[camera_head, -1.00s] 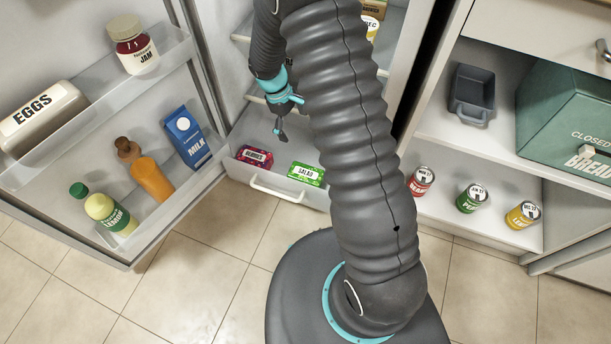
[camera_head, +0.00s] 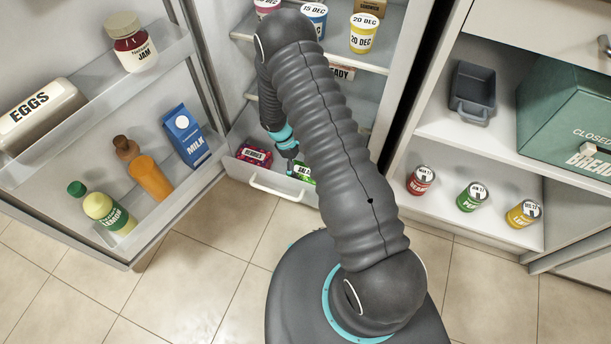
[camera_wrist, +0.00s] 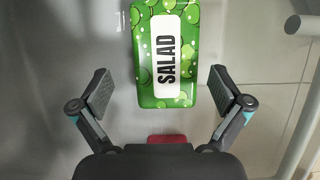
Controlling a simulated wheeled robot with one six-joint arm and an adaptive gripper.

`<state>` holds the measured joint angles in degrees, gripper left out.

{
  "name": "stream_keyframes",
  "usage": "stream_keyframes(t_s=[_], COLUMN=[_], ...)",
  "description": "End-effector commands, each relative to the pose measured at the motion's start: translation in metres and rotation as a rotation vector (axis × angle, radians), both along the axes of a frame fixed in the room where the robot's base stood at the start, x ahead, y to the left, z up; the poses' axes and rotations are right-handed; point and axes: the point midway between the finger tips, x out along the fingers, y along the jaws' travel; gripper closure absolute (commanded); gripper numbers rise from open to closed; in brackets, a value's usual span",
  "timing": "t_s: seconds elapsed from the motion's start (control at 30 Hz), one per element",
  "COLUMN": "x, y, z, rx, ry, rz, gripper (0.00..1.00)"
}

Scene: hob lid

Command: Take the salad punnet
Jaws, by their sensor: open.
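The salad punnet (camera_wrist: 166,93) is a green pack with a white label reading SALAD. In the wrist view it lies at top centre, between and ahead of the two spread fingers of my gripper (camera_wrist: 160,92). The fingers are open and do not touch it. In the head view the salad punnet (camera_head: 304,172) lies in the fridge's bottom drawer, partly hidden by my arm. My gripper (camera_head: 290,166) is just above it there, low in the drawer.
A berries punnet (camera_head: 254,156) lies left of the salad in the drawer (camera_head: 283,186). The fridge door (camera_head: 140,235) stands open at left with eggs, jam, milk and bottles. Fridge shelves (camera_head: 345,52) sit above. Several cans stand in the cupboard at right.

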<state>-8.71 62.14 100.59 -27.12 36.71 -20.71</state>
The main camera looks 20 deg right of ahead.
Motion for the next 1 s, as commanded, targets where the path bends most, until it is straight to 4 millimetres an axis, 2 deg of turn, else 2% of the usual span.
stream_keyframes(t_s=[0.33,0.6,1.0], x=[-0.008,-0.021,-0.021], y=[-0.006,-0.017,-0.018], z=[-0.018,-0.05,-0.054], rx=[0.0,0.001,0.001], ry=[0.001,-0.001,-0.004], rz=[0.0,-0.001,0.0], gripper=[0.0,0.0,0.0])
